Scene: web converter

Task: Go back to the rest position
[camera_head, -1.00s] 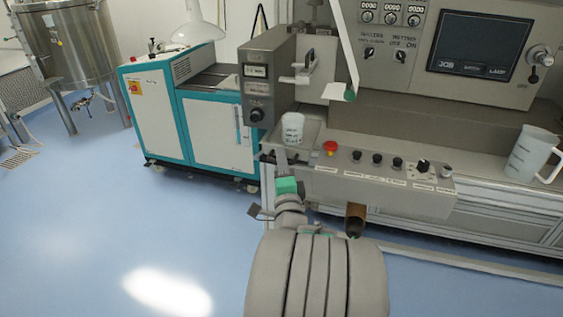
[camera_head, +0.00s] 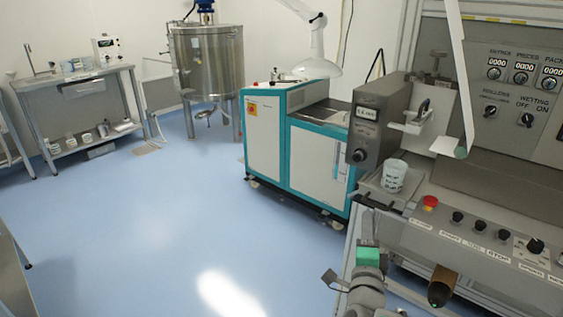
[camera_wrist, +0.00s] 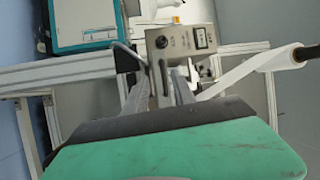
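My gripper (camera_head: 367,228) is at the lower right of the head view, in front of the machine's lower front edge and below the white cup. Its green-topped wrist part (camera_head: 368,256) shows there. In the wrist view two grey fingers (camera_wrist: 158,88) stand apart beyond the dark edge and green cover, with nothing seen held between them. The white cup (camera_head: 393,176) with dark marks stands upright on the small platform (camera_head: 372,188) beside the grey control box (camera_head: 378,122), apart from my gripper.
The machine's button panel (camera_head: 475,235), with a red button (camera_head: 430,202), is close on the right. A teal and white cabinet (camera_head: 300,150) stands behind. A steel tank (camera_head: 207,65) and a bench (camera_head: 75,85) are further left. Blue floor (camera_head: 160,210) is open at left.

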